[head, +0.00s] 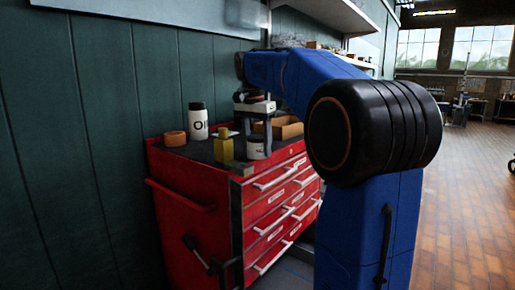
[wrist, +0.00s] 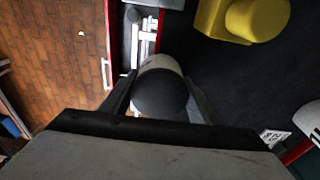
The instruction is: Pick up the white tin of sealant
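The white tin of sealant (head: 257,149) stands near the front edge of the red cabinet's dark top in the head view. My gripper (head: 256,127) points down over it, its upper part hidden by the fingers. In the wrist view the tin (wrist: 158,64) shows a dark round lid and a strip of white side. My gripper's fingers (wrist: 160,98) lie on either side of it, very close. I cannot tell whether they press on it. The tin appears upright, with no clear gap beneath it.
On the red cabinet (head: 180,204) stand a yellow container (head: 223,146), a white oil bottle (head: 198,122), an orange roll (head: 175,139) and a cardboard box (head: 287,127). A shelf (head: 325,14) hangs above. Brick floor (head: 455,200) is open at right.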

